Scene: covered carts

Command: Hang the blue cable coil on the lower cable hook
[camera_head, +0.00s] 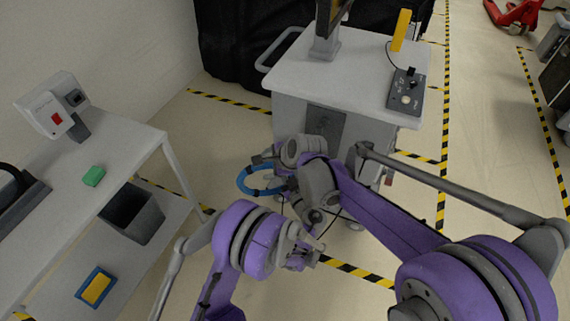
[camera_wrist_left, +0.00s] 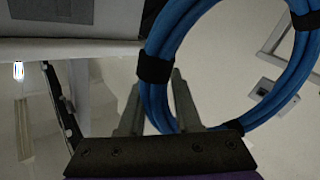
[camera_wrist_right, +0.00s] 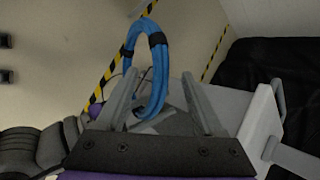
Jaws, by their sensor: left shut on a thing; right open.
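The blue cable coil (camera_head: 252,190) is a ring with black ties, held in the air left of the cart's front. It looms large in the left wrist view (camera_wrist_left: 180,30), where my left gripper (camera_wrist_left: 158,78) is shut on its near side. The left fingertips are hard to make out in the head view. My right gripper (camera_head: 264,161) is open near the top of the coil. In the right wrist view the coil (camera_wrist_right: 158,75) appears ahead, between the open right fingers (camera_wrist_right: 158,76); I cannot tell whether they touch it. I cannot make out the lower cable hook.
The white-topped cart (camera_head: 350,60) stands ahead, with a left handle, a control box (camera_head: 406,92) and a dark front panel (camera_head: 326,121). A side table (camera_head: 130,140) at left bears a green block (camera_head: 94,176); a dark bin (camera_head: 132,213) is on its lower shelf. Floor lies between.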

